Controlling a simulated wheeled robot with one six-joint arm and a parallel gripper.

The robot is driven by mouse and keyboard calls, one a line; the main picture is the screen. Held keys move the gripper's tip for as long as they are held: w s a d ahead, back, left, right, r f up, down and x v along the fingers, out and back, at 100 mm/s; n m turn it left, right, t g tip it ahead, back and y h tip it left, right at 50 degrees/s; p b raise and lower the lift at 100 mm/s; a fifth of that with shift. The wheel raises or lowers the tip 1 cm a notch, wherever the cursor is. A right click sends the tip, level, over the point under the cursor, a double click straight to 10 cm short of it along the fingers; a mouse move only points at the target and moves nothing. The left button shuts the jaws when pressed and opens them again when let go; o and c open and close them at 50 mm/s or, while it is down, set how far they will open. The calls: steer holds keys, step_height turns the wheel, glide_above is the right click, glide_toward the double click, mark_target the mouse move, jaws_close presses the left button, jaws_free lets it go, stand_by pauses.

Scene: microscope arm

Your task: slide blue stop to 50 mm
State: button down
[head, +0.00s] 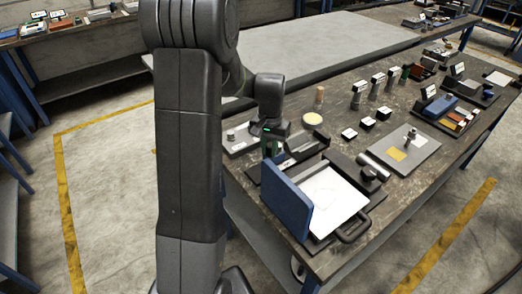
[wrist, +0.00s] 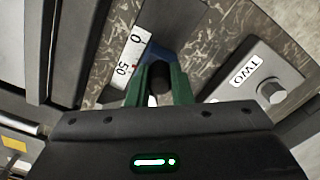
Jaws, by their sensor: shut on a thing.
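In the wrist view, my gripper (wrist: 160,84) has its green fingers closed on a dark round knob (wrist: 159,77). The blue stop (wrist: 155,51) shows partly just beyond the fingertips, beside a white scale (wrist: 128,58) marked 0 and 50. A small red mark lies on the scale near the 50. The fingers hide much of the stop, so I cannot tell its exact reading. In the head view, my gripper (head: 270,148) is low over the near left part of the workbench; the stop is not clear there.
A grey block labelled TWO (wrist: 255,80) with a round knob stands right of my gripper in the wrist view. In the head view, a tray with white sheets (head: 335,200) and an upright blue panel (head: 287,200) stand close by. Several small items stand farther along the workbench (head: 350,98).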

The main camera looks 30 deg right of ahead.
steer(key=shift+w+d, duration=0.1)
steer(key=shift+d, duration=0.6)
steer(key=c, duration=1.3)
jaws_free()
steer(key=shift+r, duration=0.1)
step_height(320, 180, up, 14)
steer(key=shift+f, duration=0.2)
